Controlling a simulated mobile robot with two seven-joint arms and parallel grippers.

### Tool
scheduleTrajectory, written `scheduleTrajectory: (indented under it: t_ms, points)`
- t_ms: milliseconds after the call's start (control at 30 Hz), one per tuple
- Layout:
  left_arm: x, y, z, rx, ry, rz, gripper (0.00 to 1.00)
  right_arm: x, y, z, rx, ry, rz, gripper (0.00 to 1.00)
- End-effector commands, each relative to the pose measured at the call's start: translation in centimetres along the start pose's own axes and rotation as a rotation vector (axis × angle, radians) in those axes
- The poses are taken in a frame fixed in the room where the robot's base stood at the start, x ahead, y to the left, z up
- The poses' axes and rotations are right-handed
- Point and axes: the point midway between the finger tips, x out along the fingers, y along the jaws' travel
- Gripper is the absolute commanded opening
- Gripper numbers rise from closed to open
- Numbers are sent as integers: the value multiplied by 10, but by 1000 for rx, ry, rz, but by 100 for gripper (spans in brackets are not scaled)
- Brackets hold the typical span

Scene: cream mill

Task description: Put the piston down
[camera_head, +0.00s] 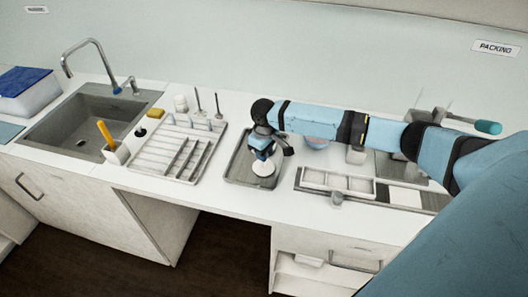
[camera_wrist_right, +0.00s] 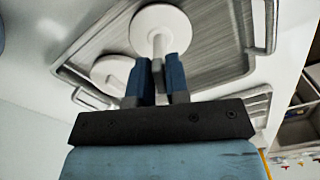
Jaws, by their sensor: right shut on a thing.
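My right gripper (camera_head: 264,155) reaches down over a grey tray (camera_head: 233,175) on the white counter. In the wrist view, the right gripper (camera_wrist_right: 157,78) is shut on the stem of the white piston (camera_wrist_right: 160,22), which has a round, flat disc. A white disc (camera_head: 264,169) shows just below the gripper in the head view. I cannot tell whether the piston touches the tray (camera_wrist_right: 215,50). My left gripper is not in view.
A second white round piece (camera_wrist_right: 108,72) is beside the piston in the wrist view. A slotted white rack (camera_head: 165,158) stands left of the tray, beyond it a sink (camera_head: 85,125). A partitioned white tray (camera_head: 338,182) is close on the right.

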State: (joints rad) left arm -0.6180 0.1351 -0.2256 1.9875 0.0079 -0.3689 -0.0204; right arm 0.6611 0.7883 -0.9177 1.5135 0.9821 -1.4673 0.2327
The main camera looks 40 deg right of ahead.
Motion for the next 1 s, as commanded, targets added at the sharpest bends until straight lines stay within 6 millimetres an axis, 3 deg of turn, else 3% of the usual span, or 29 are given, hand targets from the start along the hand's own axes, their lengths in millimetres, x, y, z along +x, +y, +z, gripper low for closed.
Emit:
scheduleTrajectory:
  t_ms: [267,300,400,767,1000]
  points:
    - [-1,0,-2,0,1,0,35,2,0,0,0,0,0,0]
    - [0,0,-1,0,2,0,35,1,0,0,0,0,0,24]
    - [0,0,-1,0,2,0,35,1,0,0,0,0,0,41]
    - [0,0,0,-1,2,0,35,-7,0,0,-1,1,0,41]
    - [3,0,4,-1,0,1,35,-52,0,-1,-1,4,0,41]
